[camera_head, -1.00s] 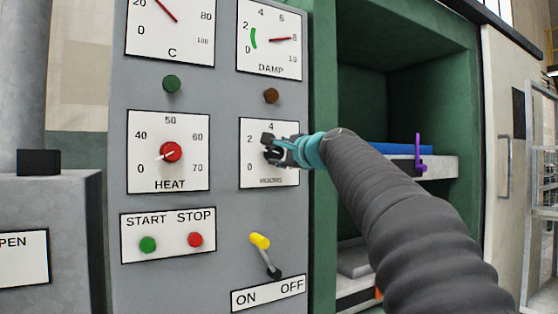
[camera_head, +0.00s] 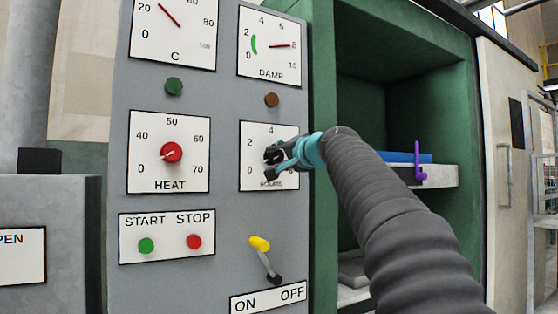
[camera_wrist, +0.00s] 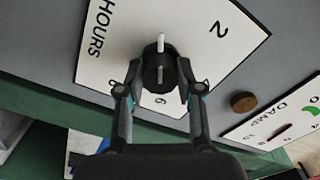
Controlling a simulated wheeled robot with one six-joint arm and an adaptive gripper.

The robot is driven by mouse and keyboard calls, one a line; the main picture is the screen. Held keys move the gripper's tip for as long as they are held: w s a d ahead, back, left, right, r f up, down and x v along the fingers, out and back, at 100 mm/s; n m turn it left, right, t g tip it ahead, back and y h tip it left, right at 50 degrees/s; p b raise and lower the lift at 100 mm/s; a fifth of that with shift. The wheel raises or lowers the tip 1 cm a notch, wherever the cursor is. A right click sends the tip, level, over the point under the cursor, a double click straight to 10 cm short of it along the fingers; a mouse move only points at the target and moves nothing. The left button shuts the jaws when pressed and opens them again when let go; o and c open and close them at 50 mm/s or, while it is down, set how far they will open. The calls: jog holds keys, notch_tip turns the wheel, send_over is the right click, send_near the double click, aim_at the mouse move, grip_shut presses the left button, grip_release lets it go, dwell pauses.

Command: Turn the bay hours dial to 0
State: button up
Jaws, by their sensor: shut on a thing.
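The bay hours dial is a black round knob (camera_wrist: 159,73) with a white pointer, on a white plate (camera_wrist: 110,62) marked HOURS. In the wrist view the pointer points toward the picture's top, which is the plate's left side, between the 0 and 2 side marks. The 2 is readable; the 0 is not clear there. In the head view the plate (camera_head: 290,130) shows 0, 2 and 4, and my gripper covers much of the knob. My gripper (camera_head: 271,164) is shut on the knob, one finger on each side, also in the wrist view (camera_wrist: 159,80).
The red heat dial (camera_head: 171,152) is to the left. The damp gauge (camera_head: 270,45) is above. The open green press bay (camera_head: 390,70) lies to the right.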

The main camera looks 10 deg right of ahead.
jog(key=shift+n, duration=0.3)
jog(key=o, duration=1.1)
jog(key=shift+o, duration=0.2)
jog(key=v, duration=1.2)
jog(key=shift+f, duration=0.1)
